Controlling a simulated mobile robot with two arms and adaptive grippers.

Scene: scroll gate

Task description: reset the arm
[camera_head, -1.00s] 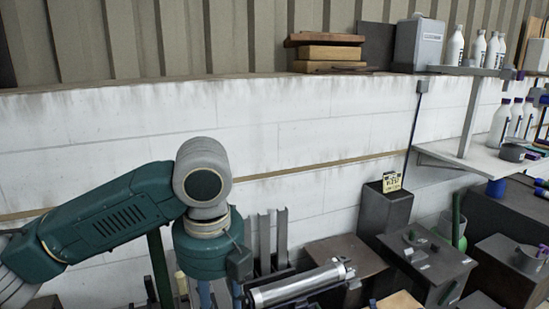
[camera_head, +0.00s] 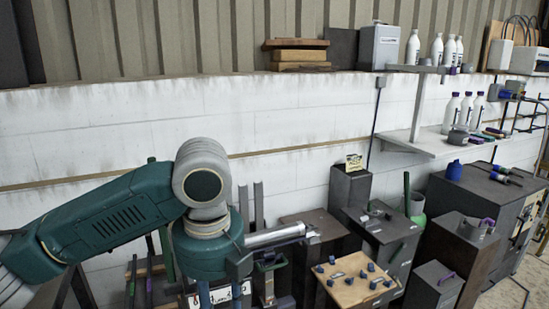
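My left arm (camera_head: 125,215) comes in from the left, green with grey joints, raised and bent. Its wrist part (camera_head: 210,245) points down toward the bottom of the view. The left gripper's fingers are not shown; the frame's lower edge cuts them off. My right arm and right gripper do not show. A silver cylinder (camera_head: 274,236) lies behind the wrist and is partly hidden by it. I cannot tell whether it touches the arm.
Dark pedestals and boxes (camera_head: 390,235) stand along the white wall (camera_head: 150,120). A wooden board with blue pegs (camera_head: 352,279) is at the lower middle. A shelf (camera_head: 436,143) holds white bottles (camera_head: 452,110). More bottles and wooden blocks (camera_head: 300,55) stand on the ledge above.

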